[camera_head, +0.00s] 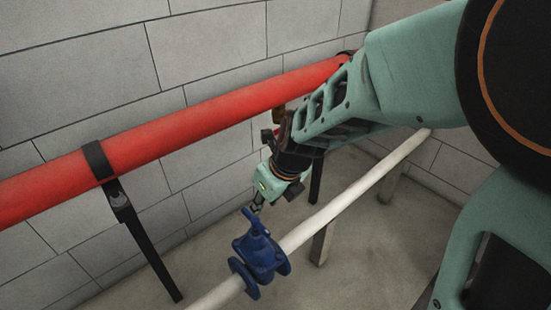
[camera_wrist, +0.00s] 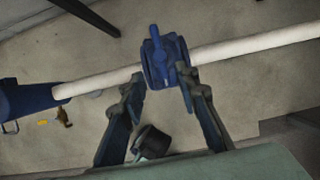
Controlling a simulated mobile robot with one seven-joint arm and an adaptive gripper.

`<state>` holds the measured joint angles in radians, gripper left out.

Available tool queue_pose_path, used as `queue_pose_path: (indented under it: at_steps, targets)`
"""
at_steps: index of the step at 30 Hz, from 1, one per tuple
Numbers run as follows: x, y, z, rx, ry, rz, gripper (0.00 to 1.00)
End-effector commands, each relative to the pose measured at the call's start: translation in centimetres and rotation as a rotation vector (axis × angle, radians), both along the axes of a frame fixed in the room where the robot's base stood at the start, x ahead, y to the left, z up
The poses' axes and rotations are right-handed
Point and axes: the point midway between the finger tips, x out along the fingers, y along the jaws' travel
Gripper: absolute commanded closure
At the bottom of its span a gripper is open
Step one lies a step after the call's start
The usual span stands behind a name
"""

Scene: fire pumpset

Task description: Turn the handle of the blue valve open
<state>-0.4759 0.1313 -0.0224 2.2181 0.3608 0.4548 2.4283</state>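The blue valve (camera_head: 259,258) sits on a white pipe in the lower middle of the head view, with its handle (camera_head: 254,222) on top. In the wrist view the blue valve (camera_wrist: 165,62) is at the top centre, and its handle (camera_wrist: 157,43) points up the picture. My gripper (camera_head: 256,207) is just behind and above the handle in the head view. In the wrist view my gripper (camera_wrist: 160,81) has its two fingers apart, with nothing held between them. The fingertips appear close to the valve's near side; I cannot tell whether they touch it.
The white pipe (camera_head: 355,187) runs diagonally on supports. A thick red pipe (camera_head: 205,112) runs along the grey block wall, with a black support post (camera_head: 150,250). Another blue part (camera_wrist: 25,97) is at the left of the wrist view. Bare floor (camera_head: 365,255) lies right of the white pipe.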

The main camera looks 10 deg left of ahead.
Motion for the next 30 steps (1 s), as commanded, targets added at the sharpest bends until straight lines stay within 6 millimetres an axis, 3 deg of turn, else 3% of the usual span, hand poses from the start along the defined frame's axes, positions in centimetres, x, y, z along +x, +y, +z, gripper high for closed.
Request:
queue_pose_path:
  at_steps: [16, 21, 30]
  targets:
    - [2.1, 2.5, -8.5, 0.001, 0.004, -0.006, 0.71]
    - [2.5, 3.0, -9.7, 0.001, 0.001, -0.005, 0.71]
    - [2.6, 3.1, -9.8, 0.001, 0.001, -0.005, 0.71]
